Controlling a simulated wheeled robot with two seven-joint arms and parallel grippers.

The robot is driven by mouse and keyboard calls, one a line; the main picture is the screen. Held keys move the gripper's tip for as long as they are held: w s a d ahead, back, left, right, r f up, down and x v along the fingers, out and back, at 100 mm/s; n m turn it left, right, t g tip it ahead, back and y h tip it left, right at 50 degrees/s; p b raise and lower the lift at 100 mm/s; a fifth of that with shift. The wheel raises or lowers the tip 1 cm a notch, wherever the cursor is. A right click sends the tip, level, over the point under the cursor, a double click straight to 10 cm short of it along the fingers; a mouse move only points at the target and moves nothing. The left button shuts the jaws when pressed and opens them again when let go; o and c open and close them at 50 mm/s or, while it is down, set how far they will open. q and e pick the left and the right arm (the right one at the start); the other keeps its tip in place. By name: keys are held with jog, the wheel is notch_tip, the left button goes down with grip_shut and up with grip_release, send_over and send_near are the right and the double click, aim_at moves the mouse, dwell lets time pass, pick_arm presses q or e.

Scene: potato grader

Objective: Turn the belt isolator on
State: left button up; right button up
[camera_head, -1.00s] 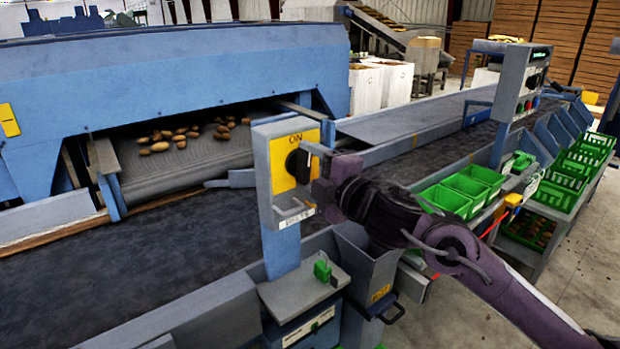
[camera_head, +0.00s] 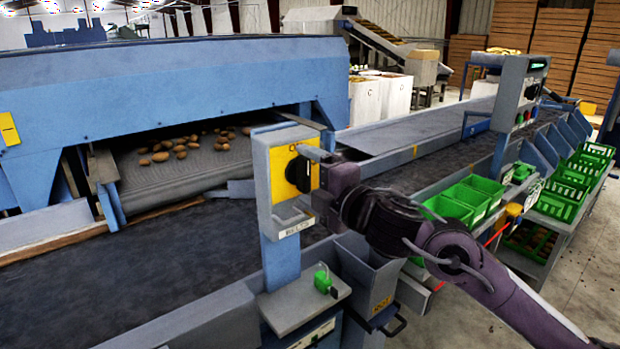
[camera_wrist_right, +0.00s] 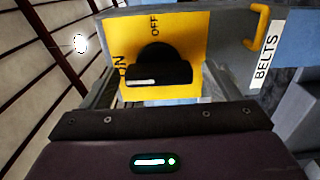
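The belt isolator is a grey box (camera_head: 262,180) on a blue post with a yellow plate and a black rotary knob (camera_head: 298,174). In the right wrist view the knob (camera_wrist_right: 158,68) sits on the yellow plate (camera_wrist_right: 185,30), with ON at its left and OFF above it. The white mark on its handle lies at the left end, on the ON side. My right gripper (camera_head: 312,180) is in front of the plate, its fingers apart, one near the knob's upper side and one lower. The knob appears free between them; contact cannot be told. My left gripper is not in view.
Below the isolator are a shelf with a green padlock (camera_head: 323,280) and a grey bin (camera_head: 368,280). A dark conveyor (camera_head: 140,270) runs behind. Green crates (camera_head: 470,195) stand at the right.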

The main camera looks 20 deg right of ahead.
jog(key=b+v, duration=0.2)
jog(key=v, duration=0.5)
jog(key=shift+s, duration=0.4)
jog(key=shift+d, duration=0.1)
